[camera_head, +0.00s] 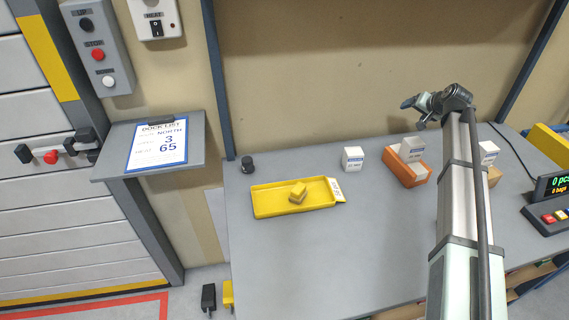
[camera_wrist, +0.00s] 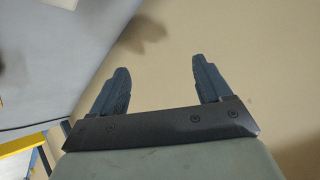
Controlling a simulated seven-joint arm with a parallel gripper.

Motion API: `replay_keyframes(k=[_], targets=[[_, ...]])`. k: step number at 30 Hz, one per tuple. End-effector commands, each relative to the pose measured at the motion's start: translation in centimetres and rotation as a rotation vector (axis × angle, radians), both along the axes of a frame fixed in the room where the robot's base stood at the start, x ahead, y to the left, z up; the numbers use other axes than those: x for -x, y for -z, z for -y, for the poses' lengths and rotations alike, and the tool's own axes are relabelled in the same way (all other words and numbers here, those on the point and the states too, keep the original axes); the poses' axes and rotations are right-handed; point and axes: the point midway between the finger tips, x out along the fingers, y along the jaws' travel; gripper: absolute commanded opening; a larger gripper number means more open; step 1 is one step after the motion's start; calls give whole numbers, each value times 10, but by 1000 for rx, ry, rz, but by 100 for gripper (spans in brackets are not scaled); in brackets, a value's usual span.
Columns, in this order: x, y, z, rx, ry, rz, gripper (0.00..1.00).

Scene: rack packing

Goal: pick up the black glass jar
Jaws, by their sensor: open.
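A small dark jar-like object (camera_head: 247,162), likely the black glass jar, stands near the back left corner of the grey table (camera_head: 300,260), just behind the yellow tray. My gripper (camera_head: 409,104) is raised above the back right part of the table, well to the right of the jar and apart from it. In the wrist view its two fingers (camera_wrist: 162,85) are spread with nothing between them. The jar is not clearly visible in the wrist view.
A white box (camera_head: 352,158), an orange box (camera_head: 405,170) and a small white-labelled box (camera_head: 489,152) stand along the back. A counter display (camera_head: 552,186) is at right. The table's front middle is clear.

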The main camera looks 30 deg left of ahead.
Motion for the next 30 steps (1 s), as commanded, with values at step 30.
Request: replay_keyframes(k=[30], targets=[[314,11,-392,673,-846,-250,78]])
